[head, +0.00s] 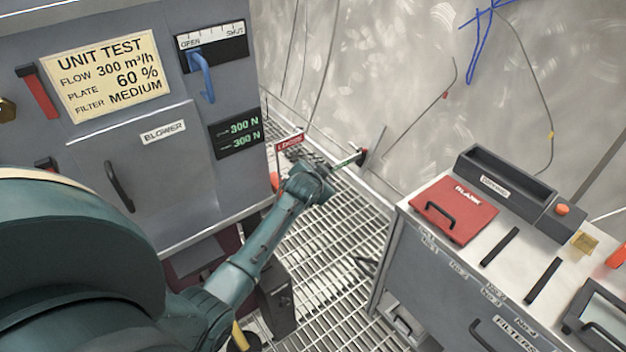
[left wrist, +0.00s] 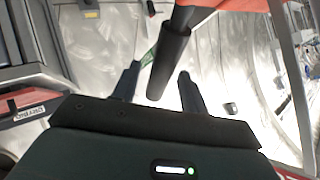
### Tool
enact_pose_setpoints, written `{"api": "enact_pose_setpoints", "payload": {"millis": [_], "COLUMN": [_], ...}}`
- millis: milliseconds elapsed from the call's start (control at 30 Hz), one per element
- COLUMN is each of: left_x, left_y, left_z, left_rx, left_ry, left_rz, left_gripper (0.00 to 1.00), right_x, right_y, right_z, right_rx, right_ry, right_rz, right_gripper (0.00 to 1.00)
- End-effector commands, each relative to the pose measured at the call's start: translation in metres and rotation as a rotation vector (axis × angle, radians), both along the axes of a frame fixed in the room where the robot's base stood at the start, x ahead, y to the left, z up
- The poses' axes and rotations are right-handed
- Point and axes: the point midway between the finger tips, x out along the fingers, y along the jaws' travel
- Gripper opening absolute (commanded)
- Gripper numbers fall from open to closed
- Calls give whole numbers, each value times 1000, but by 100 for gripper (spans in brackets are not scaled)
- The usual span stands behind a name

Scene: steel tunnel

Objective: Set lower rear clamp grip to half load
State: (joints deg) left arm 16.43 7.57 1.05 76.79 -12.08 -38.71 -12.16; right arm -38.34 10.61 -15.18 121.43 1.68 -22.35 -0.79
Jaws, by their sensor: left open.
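In the left wrist view a dark cylindrical grip (left wrist: 170,62) hangs down from a red-orange part and sits between the two fingers of my left gripper (left wrist: 158,84). The fingers are apart, with a gap visible on the right; I cannot tell whether the left finger touches the grip. In the head view my left gripper (head: 362,157) is seen edge-on beyond the cabinet's right side, above the grating, and the grip cannot be made out there. The force display (head: 236,132) reads 300 N on both lines. My right gripper is not in view.
The grey blower cabinet (head: 185,170) stands left, with a unit test sign (head: 104,76) and an open/shut lever (head: 206,78). A filter bench (head: 440,262) with a red plate (head: 454,210) stands right. Grated floor (head: 325,260) lies between them. A bright curved metal wall closes the back.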

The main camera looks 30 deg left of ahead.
Motion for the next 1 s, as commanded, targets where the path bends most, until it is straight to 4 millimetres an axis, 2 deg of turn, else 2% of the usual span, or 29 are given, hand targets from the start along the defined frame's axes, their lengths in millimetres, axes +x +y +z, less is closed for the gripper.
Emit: {"api": "enact_pose_setpoints", "payload": {"millis": [67,500,700,1000], "left_x": [-11,-77,-92,-95], "left_y": [-4,-24,-28,-29], "left_z": [9,53,63,64], "left_rx": [-1,-1,-1,-1], "left_ry": [0,0,0,0], "left_rz": [-1,-1,-1,-1], "left_gripper": [44,44,44,44], "right_x": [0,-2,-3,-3], "right_y": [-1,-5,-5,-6], "right_z": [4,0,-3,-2], "right_rx": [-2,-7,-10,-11], "right_ry": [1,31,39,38], "right_rz": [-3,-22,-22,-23], "right_gripper": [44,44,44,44]}}
